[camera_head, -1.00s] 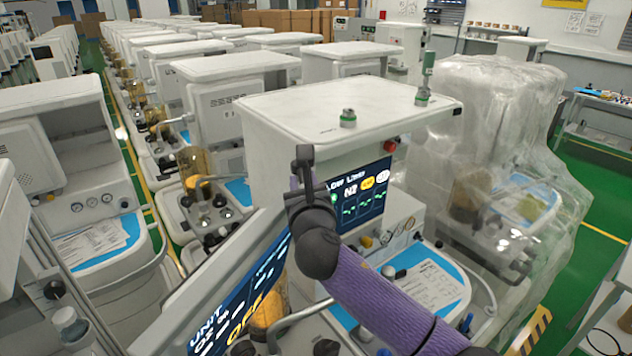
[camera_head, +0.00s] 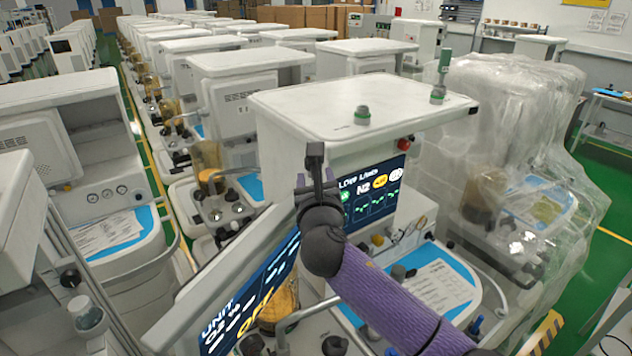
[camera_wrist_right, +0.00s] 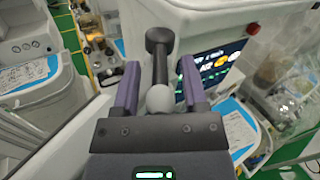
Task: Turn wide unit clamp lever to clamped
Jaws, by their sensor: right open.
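A dark lever with a thick rounded knob (camera_wrist_right: 160,38) and a pale grey ball (camera_wrist_right: 160,99) at its near end shows in the right wrist view; it looks like the clamp lever. My right gripper (camera_wrist_right: 158,84) is open, with one purple finger on each side of the lever and visible gaps between. In the head view my right gripper (camera_head: 316,189) is at the middle, over the edge of a tilted screen, and the dark knob (camera_head: 315,152) rises just beyond it. The lever's mounting is hidden. My left gripper is not in view.
The tilted screen (camera_head: 240,300) reads "UNIT" and "OFF". A white cart (camera_head: 300,105) with a lit display (camera_head: 372,196) stands just behind the gripper. Plastic-wrapped carts (camera_head: 530,130) stand at right, and a white cart (camera_head: 75,160) at left. Rows of carts fill the background.

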